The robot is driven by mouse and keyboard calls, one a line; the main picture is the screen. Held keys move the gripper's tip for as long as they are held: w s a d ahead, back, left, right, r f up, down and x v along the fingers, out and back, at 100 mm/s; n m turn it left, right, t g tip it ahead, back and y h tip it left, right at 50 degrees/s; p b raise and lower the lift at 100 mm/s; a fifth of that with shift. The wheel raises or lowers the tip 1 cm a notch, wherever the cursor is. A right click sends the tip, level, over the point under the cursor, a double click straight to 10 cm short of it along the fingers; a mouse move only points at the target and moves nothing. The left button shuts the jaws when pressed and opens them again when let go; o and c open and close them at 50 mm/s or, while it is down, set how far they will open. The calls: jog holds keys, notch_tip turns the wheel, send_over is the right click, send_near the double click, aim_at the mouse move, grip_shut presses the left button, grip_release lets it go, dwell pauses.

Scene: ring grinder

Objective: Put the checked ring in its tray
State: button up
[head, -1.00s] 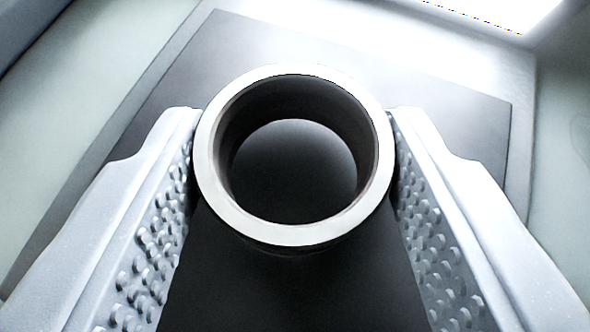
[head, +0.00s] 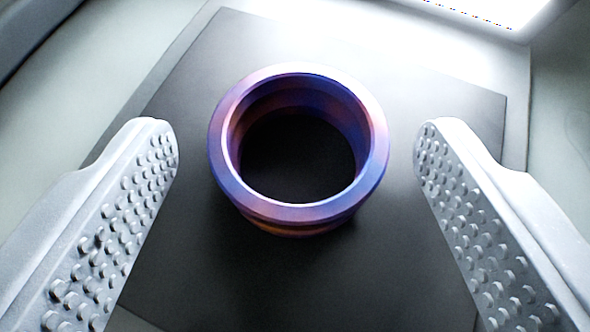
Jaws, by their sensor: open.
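The ring (head: 372,158) shows blue, purple and orange tints in the head view. It stands upright on the dark square plate (head: 440,120), its round opening facing up toward the camera. My gripper (head: 297,150) is open around it, with one studded finger on each side. Clear gaps separate both fingers from the ring, so neither touches it. The inside of the ring is dark, and its underside is hidden.
The dark plate lies on a pale grey surface (head: 520,80), with free room around the ring. A bright lit panel (head: 480,12) is at the upper right. A dark edge (head: 35,35) crosses the upper left corner.

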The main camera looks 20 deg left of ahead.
jog(key=v, duration=1.3)
jog(key=shift+a+b, duration=0.25)
jog(key=shift+b, duration=0.15)
jog(key=shift+f, duration=0.1)
jog(key=w+d+r+t, duration=0.1)
jog(key=w+d+r, duration=0.15)
jog(key=r, duration=0.45)
jog(key=w+d+r, duration=0.2)
jog(key=d+r, duration=0.1)
jog(key=r, duration=0.4)
jog(key=s+d+r+m+h, duration=0.1)
jog(key=d+r, duration=0.1)
jog(key=r, duration=0.6)
jog(key=s+d+r+t, duration=0.1)
jog(key=s+d+r, duration=0.1)
jog(key=r, duration=0.7)
jog(key=s+d+r+m+t+h, duration=0.1)
jog(key=d+r, duration=0.3)
jog(key=r, duration=0.4)
jog(key=shift+s+d+r+m+h, duration=0.2)
jog(key=shift+s+m+h, duration=0.1)
jog(key=shift+s, duration=0.25)
jog(key=shift+o, duration=0.5)
jog(key=s+d+r+m+t+h, duration=0.1)
jog(key=s+d+r, duration=0.1)
jog(key=s+r, duration=0.7)
notch_tip(320, 180, up, 4)
jog(key=shift+s+f+m+h, duration=0.15)
jog(key=shift+s+m+h, duration=0.15)
jog(key=shift+s+h, duration=0.1)
